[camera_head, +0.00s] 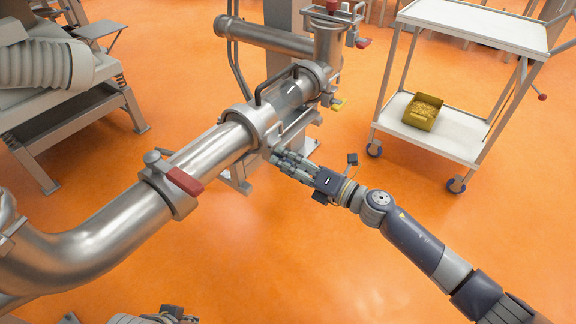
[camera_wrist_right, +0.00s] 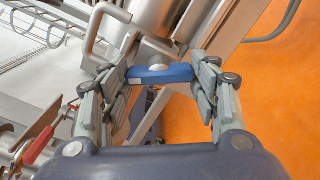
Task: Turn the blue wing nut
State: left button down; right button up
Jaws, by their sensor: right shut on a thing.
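The blue wing nut (camera_wrist_right: 163,74) shows in the right wrist view as a flat blue bar with a rounded pale metal centre. My right gripper (camera_wrist_right: 162,78) is shut on it, one finger at each end of the bar. In the head view, my right gripper (camera_head: 279,158) reaches from the right to the underside of the steel pipe joint, and its fingers hide the nut. Only a grey and black part at the bottom left edge of the head view may belong to my left gripper; its fingers cannot be made out.
A white cart (camera_head: 440,135) at the right carries a yellow box (camera_head: 422,112). The orange floor between the pipe and cart is clear.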

pick_arm(q)
jog(key=shift+f+b, duration=0.65)
jog(key=shift+f, duration=0.4)
pick_arm(e)
jog(key=shift+f+n, duration=0.1)
jog(key=shift+n, duration=1.5)
jog(key=o, duration=1)
jog(key=shift+o, duration=0.2)
pick_arm(q)
jog(key=shift+f, duration=0.1)
pick_arm(e)
jog(key=shift+d, duration=0.1)
jog(key=v, duration=1.2)
